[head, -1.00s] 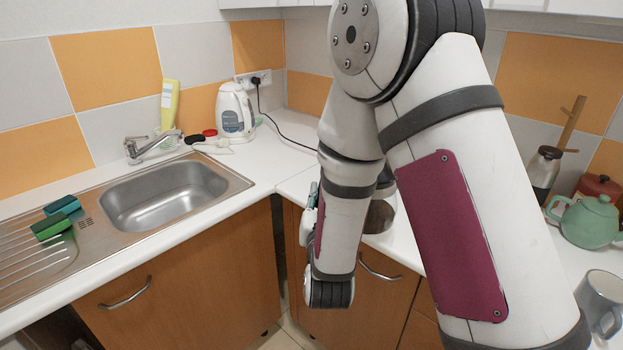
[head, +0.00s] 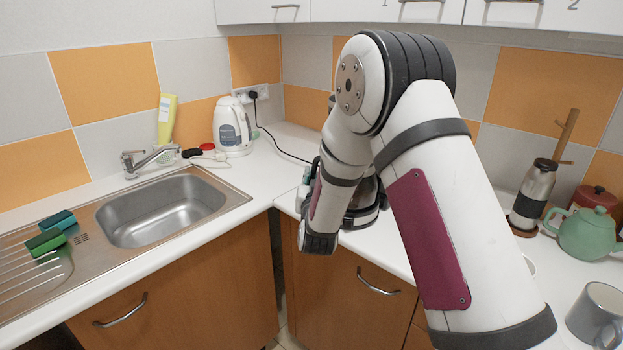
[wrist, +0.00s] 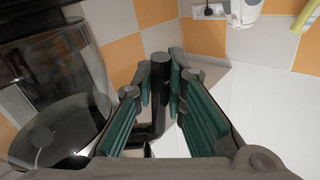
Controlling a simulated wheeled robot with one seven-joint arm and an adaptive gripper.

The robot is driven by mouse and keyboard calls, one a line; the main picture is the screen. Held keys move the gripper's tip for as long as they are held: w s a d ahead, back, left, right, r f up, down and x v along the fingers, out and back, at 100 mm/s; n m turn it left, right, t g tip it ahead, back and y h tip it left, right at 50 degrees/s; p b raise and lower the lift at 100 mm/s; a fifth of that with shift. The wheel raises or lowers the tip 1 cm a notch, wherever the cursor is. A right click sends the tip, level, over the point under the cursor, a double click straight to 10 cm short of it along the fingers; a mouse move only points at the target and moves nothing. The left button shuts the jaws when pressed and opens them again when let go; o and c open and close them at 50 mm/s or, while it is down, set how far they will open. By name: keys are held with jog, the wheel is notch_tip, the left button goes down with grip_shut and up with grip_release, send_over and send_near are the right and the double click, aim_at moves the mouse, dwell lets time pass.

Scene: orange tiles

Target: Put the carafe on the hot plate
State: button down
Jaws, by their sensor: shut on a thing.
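The carafe (head: 364,198) shows in the head view as dark glass, partly hidden behind my arm, over the counter right of the corner. In the wrist view its clear glass body (wrist: 62,95) fills the left side. My gripper (wrist: 160,90) has its teal-padded fingers closed around the black upright handle (wrist: 159,72). In the head view my gripper (head: 308,178) is mostly hidden by my own wrist. A dark base shows low around the carafe, but I cannot tell whether it is the hot plate or whether the carafe rests on it.
The sink (head: 160,208) is at left. A steel-and-black flask (head: 533,196), green teapot (head: 585,234), red pot (head: 596,197) and grey mug (head: 597,312) stand at right.

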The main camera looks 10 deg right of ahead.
jog(key=shift+w+d+f, duration=0.15)
jog(key=shift+w+f, duration=0.2)
jog(key=shift+w, duration=0.45)
jog(key=shift+w+d+f, duration=0.15)
jog(key=shift+w+f, duration=0.15)
jog(key=shift+w, duration=0.5)
jog(key=shift+f, duration=0.1)
jog(key=c, duration=1.6)
grip_release()
jog(key=shift+f, duration=0.15)
jog(key=shift+c, duration=0.2)
